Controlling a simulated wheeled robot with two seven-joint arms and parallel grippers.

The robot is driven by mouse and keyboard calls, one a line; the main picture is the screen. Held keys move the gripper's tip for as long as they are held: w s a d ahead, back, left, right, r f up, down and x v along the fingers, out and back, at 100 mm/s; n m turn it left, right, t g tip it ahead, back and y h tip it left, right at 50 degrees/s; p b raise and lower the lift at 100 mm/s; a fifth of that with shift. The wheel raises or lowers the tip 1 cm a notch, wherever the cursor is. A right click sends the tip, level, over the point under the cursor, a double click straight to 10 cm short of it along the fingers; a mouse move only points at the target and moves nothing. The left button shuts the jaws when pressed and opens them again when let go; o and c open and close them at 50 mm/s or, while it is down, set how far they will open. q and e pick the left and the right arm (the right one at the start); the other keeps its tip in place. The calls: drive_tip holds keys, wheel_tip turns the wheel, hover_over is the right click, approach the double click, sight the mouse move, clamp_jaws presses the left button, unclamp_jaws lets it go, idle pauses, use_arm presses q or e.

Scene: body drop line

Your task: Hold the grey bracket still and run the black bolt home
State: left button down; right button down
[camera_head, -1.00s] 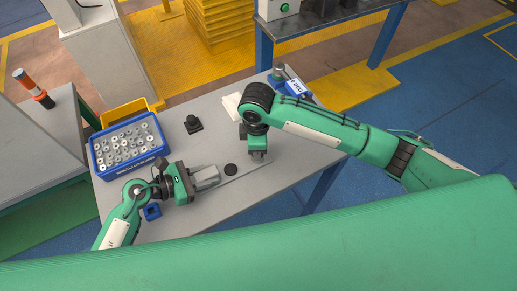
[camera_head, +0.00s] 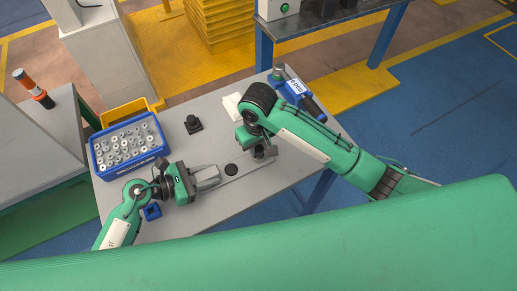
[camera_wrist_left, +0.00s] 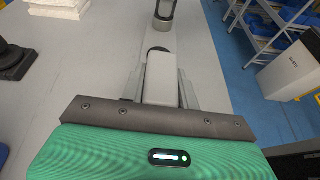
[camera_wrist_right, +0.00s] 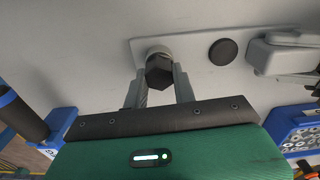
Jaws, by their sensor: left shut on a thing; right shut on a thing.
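The grey bracket (camera_head: 207,176) lies on the table at one end of a long flat grey plate (camera_head: 246,171). My left gripper (camera_head: 200,178) is shut on it; the left wrist view shows the bracket (camera_wrist_left: 162,80) between both fingers. The black bolt (camera_wrist_right: 159,70) has a hex head and stands in a round grey collar at the plate's other end. My right gripper (camera_wrist_right: 160,85) is shut on the bolt head, one finger on each side. In the head view the right gripper (camera_head: 262,153) partly hides the bolt. How deep the bolt sits cannot be told.
A flat black disc (camera_head: 231,169) lies between bracket and bolt. A blue crate of metal parts (camera_head: 103,173), a yellow bin (camera_head: 127,113), a black stand (camera_head: 193,124) and a small blue block (camera_head: 152,211) are around. A blue tool (camera_head: 293,86) lies at the far right edge.

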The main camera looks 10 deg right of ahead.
sight(259, 148)
drive_tip(key=shift+d+f+m, duration=0.1)
drive_tip(key=shift+d+m, duration=0.05)
drive_tip(key=shift+m, duration=0.95)
drive_tip(key=c, duration=1.5)
unclamp_jaws()
drive_tip(key=shift+m, duration=0.3)
drive_tip(key=o, duration=0.4)
drive_tip(key=shift+o, duration=0.2)
drive_tip(key=shift+r, duration=0.5)
wheel_tip(259, 148, up, 11)
drive_tip(key=shift+s+r, duration=0.1)
